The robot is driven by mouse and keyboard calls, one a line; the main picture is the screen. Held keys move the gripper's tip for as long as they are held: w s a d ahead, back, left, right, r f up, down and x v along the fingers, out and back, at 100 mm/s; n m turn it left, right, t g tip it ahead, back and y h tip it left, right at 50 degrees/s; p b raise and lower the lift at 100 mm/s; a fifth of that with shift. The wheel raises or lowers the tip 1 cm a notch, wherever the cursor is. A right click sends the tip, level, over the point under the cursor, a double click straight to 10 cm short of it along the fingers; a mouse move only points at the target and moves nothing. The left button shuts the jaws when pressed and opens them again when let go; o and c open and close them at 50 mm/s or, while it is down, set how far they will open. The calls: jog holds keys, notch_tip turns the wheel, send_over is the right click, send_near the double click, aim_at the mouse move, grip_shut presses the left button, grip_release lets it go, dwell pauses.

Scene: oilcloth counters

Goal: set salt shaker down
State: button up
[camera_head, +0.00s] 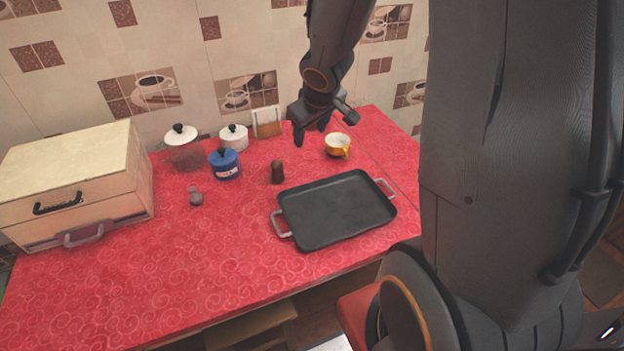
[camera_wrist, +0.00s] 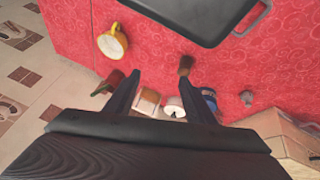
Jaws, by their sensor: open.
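A small dark brown shaker-like piece (camera_head: 277,172) stands upright on the red counter, left of the black tray. It also shows in the wrist view (camera_wrist: 185,65), just beyond the right fingertip. A small grey piece (camera_head: 196,196) is farther left, and it shows in the wrist view (camera_wrist: 247,97) too. I cannot tell for sure which one is the salt shaker. My gripper (camera_head: 312,134) is open and empty, raised above the back of the counter. In the wrist view its two fingers (camera_wrist: 161,77) are wide apart with nothing between them.
The black tray (camera_head: 335,210) lies at the front right, with a yellow cup (camera_head: 337,145) behind it. A blue pot (camera_head: 225,164), a white pot (camera_head: 234,137), a lidded jar (camera_head: 185,150) and a drawer box (camera_head: 80,185) stand left. The front left counter is clear.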

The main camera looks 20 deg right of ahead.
jog(key=s+a+m+g, duration=0.1)
jog(key=s+a+g, duration=0.1)
jog(key=s, duration=0.6)
jog(key=s+a+m+g+y, duration=0.1)
jog(key=s+a+m+g, duration=0.1)
jog(key=s+a, duration=0.3)
jog(key=s, duration=0.4)
jog(key=shift+s+r, duration=0.25)
jog(key=shift+r, duration=0.1)
